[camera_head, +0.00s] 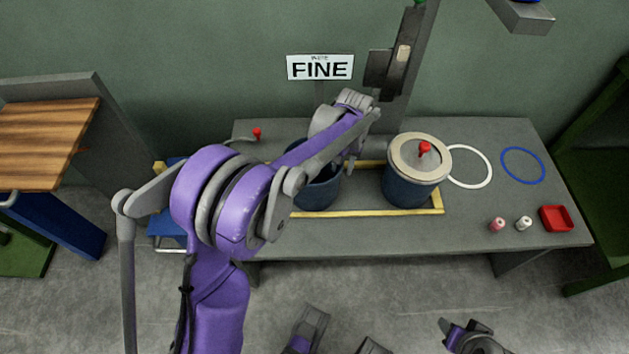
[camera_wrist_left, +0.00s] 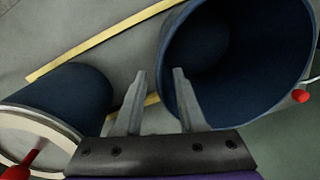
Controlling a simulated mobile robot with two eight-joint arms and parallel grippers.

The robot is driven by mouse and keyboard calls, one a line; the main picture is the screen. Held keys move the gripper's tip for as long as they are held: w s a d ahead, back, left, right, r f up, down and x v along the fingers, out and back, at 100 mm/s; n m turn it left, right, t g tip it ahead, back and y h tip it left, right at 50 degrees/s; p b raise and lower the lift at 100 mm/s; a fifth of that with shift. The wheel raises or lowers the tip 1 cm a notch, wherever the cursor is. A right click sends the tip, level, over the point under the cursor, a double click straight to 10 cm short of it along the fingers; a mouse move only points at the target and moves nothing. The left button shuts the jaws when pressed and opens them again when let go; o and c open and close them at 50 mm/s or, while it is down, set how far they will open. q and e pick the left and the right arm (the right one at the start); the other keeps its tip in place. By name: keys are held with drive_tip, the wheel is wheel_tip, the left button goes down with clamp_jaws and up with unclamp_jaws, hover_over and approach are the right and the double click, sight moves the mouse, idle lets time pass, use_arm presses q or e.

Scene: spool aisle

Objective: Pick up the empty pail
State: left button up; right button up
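The open dark-blue pail (camera_head: 318,195) stands on the grey bench, partly hidden by my left arm. In the left wrist view, its wide mouth (camera_wrist_left: 250,85) shows a bare, empty-looking inside. My left gripper (camera_wrist_left: 158,85) is open at this pail's rim. One finger overlaps the mouth and the other is outside the wall, with the rim between them; contact cannot be told. A second blue pail (camera_head: 405,190) with a cream lid and red knob stands to the right. It also shows in the left wrist view (camera_wrist_left: 70,95). A purple-grey part of mine is at the bottom right; its fingers are unclear.
A yellow strip (camera_head: 375,213) outlines the pails' area on the bench (camera_head: 510,245). A white ring (camera_head: 488,168), blue ring (camera_head: 541,176), two small spools (camera_head: 497,225) and a red tray (camera_head: 556,218) lie to the right. A FINE sign (camera_head: 320,68) is behind.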

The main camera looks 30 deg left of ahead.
use_arm(q)
drive_tip(key=f, duration=0.1)
drive_tip(key=f+b, duration=0.1)
drive_tip(key=f, duration=0.3)
drive_tip(key=shift+s+a+f, duration=0.15)
drive_tip(key=shift+a+f, duration=0.05)
drive_tip(key=shift+a, duration=0.05)
clamp_jaws()
idle(1.2)
